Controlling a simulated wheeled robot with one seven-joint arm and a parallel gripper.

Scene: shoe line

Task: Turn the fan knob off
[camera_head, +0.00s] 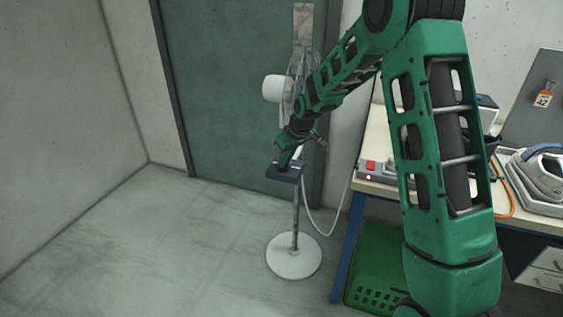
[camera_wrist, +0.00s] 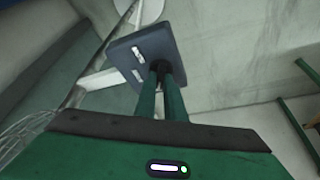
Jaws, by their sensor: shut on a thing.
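The fan stands on the floor, with its white motor housing (camera_head: 273,88) and wire cage partly hidden behind my arm. Its dark control box (camera_head: 289,175) sits on a thin pole (camera_head: 295,222) above a round white base (camera_head: 293,258). In the wrist view the control box (camera_wrist: 118,46) is tilted and shows two white marks. My gripper (camera_head: 283,163) reaches down to the top of the box. In the wrist view its two green fingers (camera_wrist: 160,76) are close together on the small dark knob (camera_wrist: 158,66). The knob is mostly hidden, and its setting cannot be read.
A teal door (camera_head: 225,110) is behind the fan. A workbench (camera_head: 378,150) at right carries a power strip with a red switch (camera_head: 371,166) and an iron (camera_head: 545,170). A green crate (camera_head: 372,265) stands below. The floor at left is clear.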

